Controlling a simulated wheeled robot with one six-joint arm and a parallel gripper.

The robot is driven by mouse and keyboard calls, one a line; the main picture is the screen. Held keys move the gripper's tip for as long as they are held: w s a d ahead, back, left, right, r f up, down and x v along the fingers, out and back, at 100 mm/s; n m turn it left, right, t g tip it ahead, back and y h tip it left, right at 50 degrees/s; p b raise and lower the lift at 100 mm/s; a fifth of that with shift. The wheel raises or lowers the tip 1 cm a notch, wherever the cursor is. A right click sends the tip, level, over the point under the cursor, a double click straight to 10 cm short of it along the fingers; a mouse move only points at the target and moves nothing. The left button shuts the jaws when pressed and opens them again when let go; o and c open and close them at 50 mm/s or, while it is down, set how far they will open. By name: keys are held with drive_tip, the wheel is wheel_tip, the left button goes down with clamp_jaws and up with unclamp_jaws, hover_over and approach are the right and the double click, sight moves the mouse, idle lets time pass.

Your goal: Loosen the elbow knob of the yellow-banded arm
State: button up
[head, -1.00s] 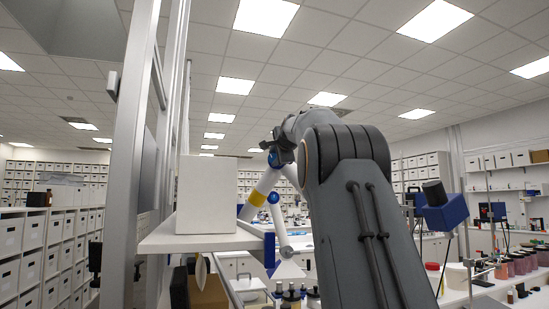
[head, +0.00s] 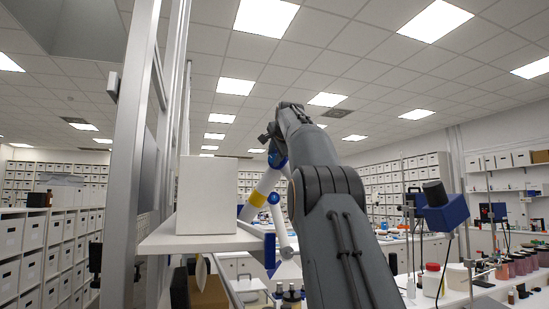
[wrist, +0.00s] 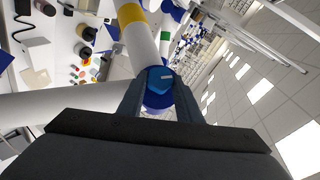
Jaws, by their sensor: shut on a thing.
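The yellow-banded arm is a white tube with a yellow band (head: 258,199), sloping up to a blue elbow in the head view. In the wrist view its yellow band (wrist: 130,14) is at the top and the tube runs down to the blue elbow. The blue elbow knob (wrist: 159,80) sits between the two fingers of my gripper (wrist: 161,77), which is shut on it. In the head view my gripper is at the elbow, mostly hidden by my own wrist, and the knob cannot be made out clearly there.
A white box (head: 206,195) stands on a shelf (head: 200,242) left of the arm, near a metal upright (head: 133,150). A second white tube with a green band (wrist: 165,37) is close by. Jars and bottles stand on the bench at the right.

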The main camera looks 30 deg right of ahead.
drive_tip(key=o, duration=1)
drive_tip(key=shift+o, duration=0.2)
drive_tip(key=b+v, duration=0.4)
drive_tip(key=v, duration=0.3)
drive_tip(key=shift+s, duration=0.35)
drive_tip(key=shift+a+r, duration=0.15)
